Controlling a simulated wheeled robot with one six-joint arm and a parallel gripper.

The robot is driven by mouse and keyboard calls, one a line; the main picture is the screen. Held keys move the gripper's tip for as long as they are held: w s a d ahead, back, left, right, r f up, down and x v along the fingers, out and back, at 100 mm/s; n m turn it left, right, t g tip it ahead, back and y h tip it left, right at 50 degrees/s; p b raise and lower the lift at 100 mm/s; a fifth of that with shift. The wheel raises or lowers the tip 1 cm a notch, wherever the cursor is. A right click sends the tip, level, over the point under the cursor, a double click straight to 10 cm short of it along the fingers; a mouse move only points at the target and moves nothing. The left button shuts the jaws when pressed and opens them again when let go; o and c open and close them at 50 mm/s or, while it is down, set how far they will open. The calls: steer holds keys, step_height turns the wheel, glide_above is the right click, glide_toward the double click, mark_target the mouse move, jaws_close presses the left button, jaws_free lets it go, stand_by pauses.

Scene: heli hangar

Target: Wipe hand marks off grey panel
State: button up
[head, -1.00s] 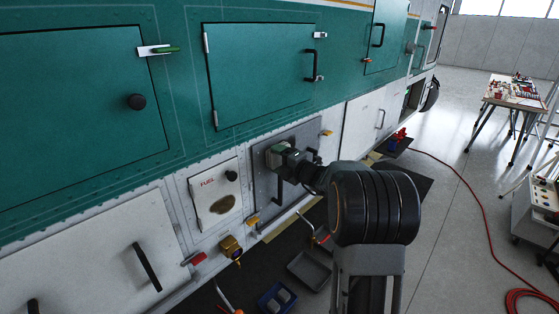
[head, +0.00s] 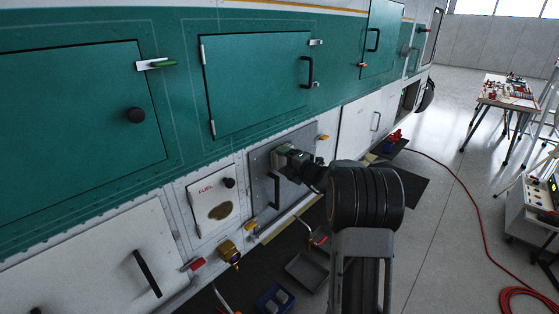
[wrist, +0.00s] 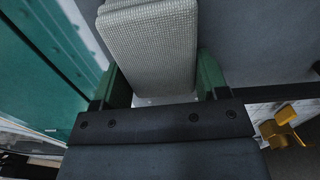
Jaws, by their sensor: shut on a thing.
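The grey panel (head: 261,203) is set low in the side of the helicopter, with a dark upright handle on it. My gripper (head: 281,158) is at the panel's upper part. In the wrist view my gripper (wrist: 153,78) has green fingers shut on a pale grey woven pad (wrist: 152,45). The pad lies over the grey panel surface (wrist: 245,40); I cannot tell whether they touch. I can make out no hand marks on the visible part; the pad and my arm hide some of it.
Left of the panel is a white FUEL door (head: 212,205) with a brown stain. A yellow fitting (head: 229,252) sticks out below it. A grey tray (head: 308,269) and a blue bin (head: 275,300) stand on the floor. A red hose (head: 470,205) crosses the open floor at right.

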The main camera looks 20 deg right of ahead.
mark_target(267, 161)
steer(key=shift+w+d+r+p, duration=0.1)
steer(key=shift+w+d+p, duration=0.3)
steer(key=shift+d+p, duration=0.25)
steer(key=shift+w+d+p, duration=0.35)
steer(key=shift+d+p, duration=0.1)
steer(key=shift+d, duration=0.4)
steer(key=shift+w+d+r+p, duration=0.1)
steer(key=shift+w+d+p, duration=0.3)
steer(key=shift+d+p, duration=0.25)
steer(key=d+p, duration=0.1)
steer(key=w+d, duration=0.1)
steer(key=shift+w+d+f+p, duration=0.1)
steer(key=shift+d+f+p, duration=0.05)
steer(key=shift+d+p, duration=0.25)
steer(key=shift+s+a+b, duration=0.1)
steer(key=shift+s+a, duration=0.7)
steer(key=shift+a, duration=1)
steer(key=shift+s+a+b, duration=0.1)
steer(key=shift+s+a, duration=0.75)
steer(key=shift+a, duration=1)
steer(key=shift+s+a+b, duration=0.1)
steer(key=shift+s+a, duration=0.7)
steer(key=shift+a, duration=1)
steer(key=shift+s, duration=0.15)
steer(key=shift+p+v, duration=0.65)
steer(key=shift+v, duration=2.25)
